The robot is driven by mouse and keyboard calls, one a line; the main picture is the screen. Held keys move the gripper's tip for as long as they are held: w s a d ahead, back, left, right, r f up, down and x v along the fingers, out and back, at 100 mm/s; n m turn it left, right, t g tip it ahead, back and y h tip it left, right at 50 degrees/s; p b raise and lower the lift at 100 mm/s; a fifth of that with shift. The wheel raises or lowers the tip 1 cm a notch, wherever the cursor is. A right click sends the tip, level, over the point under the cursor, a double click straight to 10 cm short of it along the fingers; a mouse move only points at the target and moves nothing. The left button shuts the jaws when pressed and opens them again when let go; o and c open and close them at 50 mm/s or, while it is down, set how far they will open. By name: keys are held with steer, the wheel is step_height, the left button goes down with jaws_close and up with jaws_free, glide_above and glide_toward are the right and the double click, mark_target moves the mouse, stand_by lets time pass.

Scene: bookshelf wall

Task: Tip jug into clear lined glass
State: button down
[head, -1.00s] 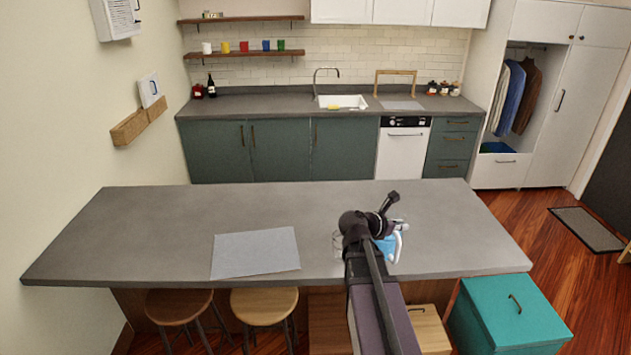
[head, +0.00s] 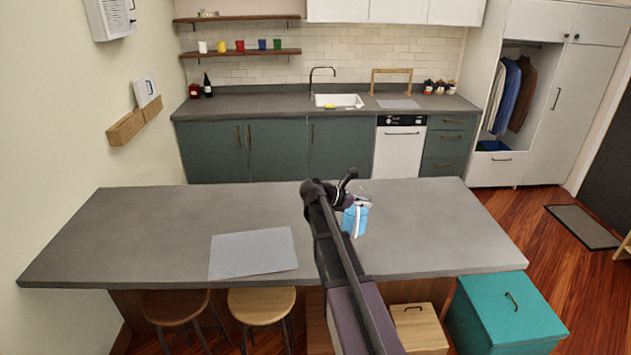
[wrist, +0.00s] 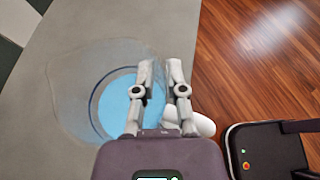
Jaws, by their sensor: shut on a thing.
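The jug (head: 350,221) is clear with blue liquid in it and a white handle. In the head view it is above the island counter, just right of my arm. In the wrist view the jug (wrist: 82,62) shows from above as a wide clear outline around a blue disc. My gripper (wrist: 160,62) is shut on the jug at its right side, by the handle. In the head view my gripper (head: 348,197) is partly hidden by my own arm. I cannot tell how far the jug is tilted. I cannot make out the clear lined glass; my arm may hide it.
A pale sheet (head: 253,254) lies on the grey island counter (head: 150,225), left of my arm. The rest of the counter top is mostly clear. Stools (head: 262,306) stand under its front edge. A teal box (head: 505,312) stands on the floor at the right.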

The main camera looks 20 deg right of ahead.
steer(key=w+a+m+g, duration=0.1)
steer(key=w+a+g, duration=0.1)
steer(key=w+a, duration=0.3)
steer(key=w+a+r+m+g, duration=0.1)
steer(key=w+a+m+g, duration=0.1)
steer(key=w+a, duration=0.4)
steer(key=w, duration=0.5)
steer(key=shift+a+m+y, duration=0.15)
steer(key=shift+m+y, duration=0.15)
steer(key=shift+s, duration=0.2)
steer(key=s+d+f+m+t+y+b, duration=0.3)
steer(key=s+f, duration=0.4)
steer(key=f, duration=0.3)
steer(key=t+y, duration=0.1)
steer(key=t, duration=0.1)
steer(key=shift+m+t+b, duration=0.3)
steer(key=shift+m, duration=0.1)
steer(key=shift+s+d+f+b, duration=0.15)
steer(key=shift+s+f+b, duration=0.15)
steer(key=shift+f, duration=0.25)
stand_by(0.4)
steer(key=shift+f+y, duration=0.3)
